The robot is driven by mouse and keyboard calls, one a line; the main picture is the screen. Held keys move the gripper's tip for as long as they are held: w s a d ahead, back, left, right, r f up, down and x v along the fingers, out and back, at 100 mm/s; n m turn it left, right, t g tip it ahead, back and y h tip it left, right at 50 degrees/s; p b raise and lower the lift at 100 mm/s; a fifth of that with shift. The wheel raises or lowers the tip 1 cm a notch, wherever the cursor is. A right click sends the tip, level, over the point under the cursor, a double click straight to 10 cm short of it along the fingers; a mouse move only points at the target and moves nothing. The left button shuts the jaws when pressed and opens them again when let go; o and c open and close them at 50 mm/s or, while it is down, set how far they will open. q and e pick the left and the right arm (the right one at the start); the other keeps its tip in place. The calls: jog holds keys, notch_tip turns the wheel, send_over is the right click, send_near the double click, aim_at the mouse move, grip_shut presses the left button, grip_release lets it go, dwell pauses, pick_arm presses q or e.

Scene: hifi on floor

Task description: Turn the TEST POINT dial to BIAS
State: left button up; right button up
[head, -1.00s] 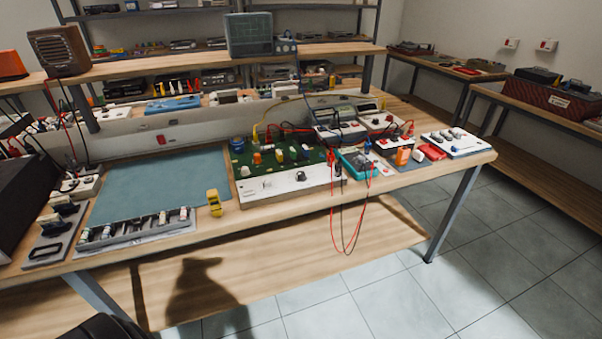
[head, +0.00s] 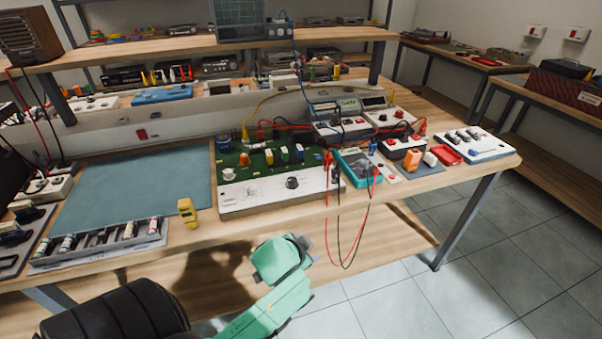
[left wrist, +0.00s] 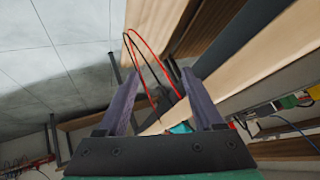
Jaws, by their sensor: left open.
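A black dial (head: 292,183) sits on the white front panel (head: 250,203) of a unit with a green circuit board (head: 232,160). Its lettering and pointer are too small to read. My left gripper (head: 308,246), on a green arm, is below and in front of the panel, apart from the dial, past the bench's front edge. In the left wrist view its two purple-grey fingers (left wrist: 157,85) are spread with nothing held. The dial cannot be made out there. My right gripper is out of view.
Red and black test leads (head: 345,240) hang in a loop over the bench edge, close to the right of my left gripper. A teal multimeter (head: 356,167) lies right of the panel. A yellow object (head: 187,212) stands left of it. Open space lies before the bench.

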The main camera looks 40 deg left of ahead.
pick_arm(q)
jog(key=w+d+r+m+t+h, duration=0.1)
jog(key=w+r+m+t, duration=0.2)
jog(key=w+r+t, duration=0.5)
jog(key=w+d+r+m+t, duration=0.1)
jog(key=w+r+m, duration=0.2)
jog(key=r, duration=0.9)
jog(key=w+d+r+m+h, duration=0.1)
jog(key=d+r+m+h, duration=1.05)
jog(key=m, duration=0.65)
jog(key=m+g+y, duration=0.9)
jog(key=g+y, duration=0.2)
jog(key=g, duration=0.2)
send_near(292, 179)
jog(key=x, duration=0.7)
jog(key=shift+f+p, duration=0.25)
jog(key=shift+p, duration=0.05)
jog(key=shift+w+f, duration=0.2)
jog(key=shift+f, duration=0.3)
grip_shut()
